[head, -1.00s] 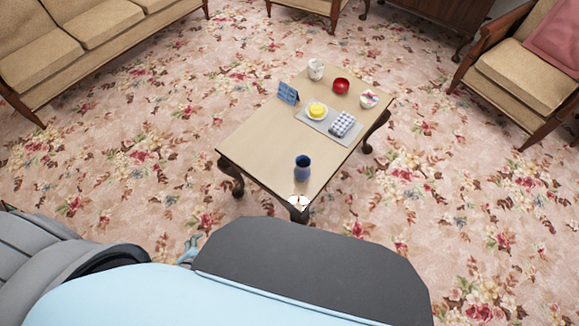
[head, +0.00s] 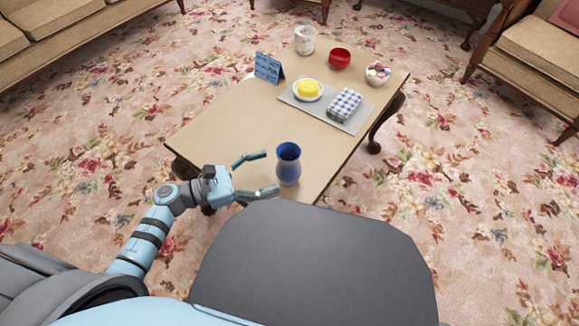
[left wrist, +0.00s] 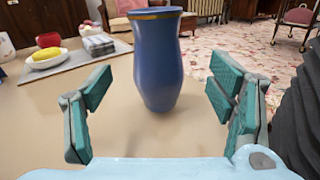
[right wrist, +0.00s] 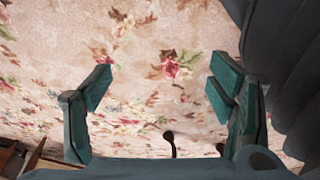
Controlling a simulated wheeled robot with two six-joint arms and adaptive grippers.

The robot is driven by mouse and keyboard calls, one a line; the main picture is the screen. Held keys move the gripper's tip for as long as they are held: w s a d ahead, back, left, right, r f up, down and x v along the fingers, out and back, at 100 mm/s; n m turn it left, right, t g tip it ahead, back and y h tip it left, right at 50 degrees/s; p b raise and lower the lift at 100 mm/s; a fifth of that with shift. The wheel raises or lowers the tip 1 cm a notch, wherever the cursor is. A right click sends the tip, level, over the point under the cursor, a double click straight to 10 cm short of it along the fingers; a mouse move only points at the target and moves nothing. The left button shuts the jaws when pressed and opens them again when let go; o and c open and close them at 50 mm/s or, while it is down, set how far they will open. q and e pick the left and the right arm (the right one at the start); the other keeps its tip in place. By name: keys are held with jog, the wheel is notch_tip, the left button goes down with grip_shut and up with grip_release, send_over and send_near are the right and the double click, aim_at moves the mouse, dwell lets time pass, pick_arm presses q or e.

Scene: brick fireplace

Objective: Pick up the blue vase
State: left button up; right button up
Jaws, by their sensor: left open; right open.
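The blue vase (head: 288,165) stands upright near the front corner of the wooden coffee table (head: 222,130). My left gripper (head: 262,172) is open just left of the vase in the head view, its fingers pointing toward it. In the left wrist view the vase (left wrist: 158,62) stands ahead, between the directions of the two open fingers (left wrist: 155,100), with clear space on both sides. My right gripper (right wrist: 160,95) is open and empty above the flowered carpet; it does not show in the head view.
A grey mat (head: 353,124) holds a yellow item on a white plate (head: 308,90) and a checked cloth (head: 344,104). A blue calendar (head: 269,68), white mug (head: 305,40), red bowl (head: 339,59) and small filled bowl (head: 378,73) stand farther back. The table between is clear.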

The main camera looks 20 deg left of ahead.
aim_at(289, 167)
pick_arm(q)
jog(key=x, duration=0.2)
jog(key=b+x, duration=0.1)
jog(key=x, duration=0.3)
jog(key=shift+w+f, duration=0.15)
jog(key=shift+f, duration=0.25)
jog(key=c, duration=1.4)
pick_arm(e)
jog(key=v, duration=0.3)
jog(key=shift+w+a+r, duration=0.15)
jog(key=shift+w+r, duration=0.1)
jog(key=shift+r, duration=0.15)
